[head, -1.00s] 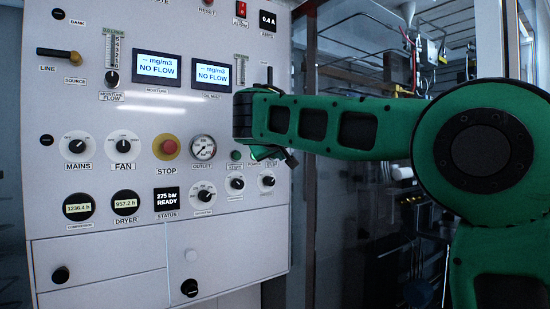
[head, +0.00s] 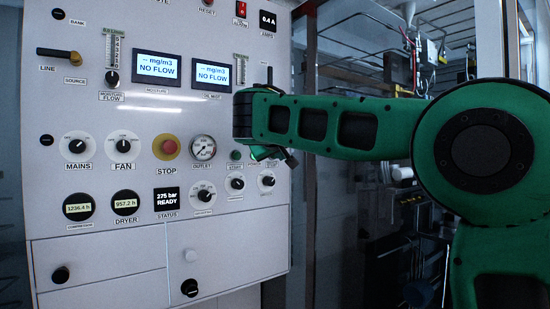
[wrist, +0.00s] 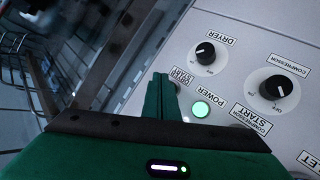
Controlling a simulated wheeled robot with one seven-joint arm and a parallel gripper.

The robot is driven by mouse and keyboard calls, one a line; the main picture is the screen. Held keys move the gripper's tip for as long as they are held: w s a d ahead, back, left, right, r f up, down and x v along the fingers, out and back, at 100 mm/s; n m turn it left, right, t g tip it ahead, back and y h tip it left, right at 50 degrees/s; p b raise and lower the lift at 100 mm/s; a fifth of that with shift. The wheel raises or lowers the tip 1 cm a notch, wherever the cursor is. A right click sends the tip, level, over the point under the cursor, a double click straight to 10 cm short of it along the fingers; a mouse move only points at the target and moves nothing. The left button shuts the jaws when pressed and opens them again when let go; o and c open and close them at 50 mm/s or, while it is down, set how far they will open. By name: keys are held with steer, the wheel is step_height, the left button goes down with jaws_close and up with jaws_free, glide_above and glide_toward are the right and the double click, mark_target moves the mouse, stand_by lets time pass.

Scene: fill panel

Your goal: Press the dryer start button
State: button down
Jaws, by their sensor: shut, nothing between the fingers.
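My gripper (wrist: 161,76) is shut and empty, its two green fingers together, pointing at the panel. In the wrist view the fingertips are right beside a small label (wrist: 183,78), partly covered, which seems to read dryer start. The button belonging to that label is largely or wholly hidden behind the fingers, so I cannot tell whether they touch it. The dryer knob (wrist: 205,53) is just right of and above the label. In the head view my gripper (head: 268,153) is at the panel's right side, below my wrist, and its tips are hard to make out.
A lit green power lamp (wrist: 201,109) is close to the fingers on the right. The compressor knob (wrist: 275,88) and compressor start label (wrist: 250,120) lie further right. A red stop button (head: 168,148) sits left on the panel (head: 110,245). Metal framing is right of the panel.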

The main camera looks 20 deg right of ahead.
steer(key=shift+w, duration=0.15)
stand_by(0.7)
steer(key=shift+w+a, duration=0.15)
steer(key=shift+w+a, duration=0.15)
steer(key=shift+w, duration=0.35)
stand_by(0.9)
steer(key=shift+s, duration=0.1)
steer(key=shift+s+d, duration=0.3)
steer(key=shift+s, duration=0.5)
steer(key=s, duration=0.1)
steer(key=s+d, duration=0.1)
steer(key=s, duration=0.2)
steer(key=shift+s+d, duration=0.25)
steer(key=shift+s, duration=0.1)
stand_by(0.8)
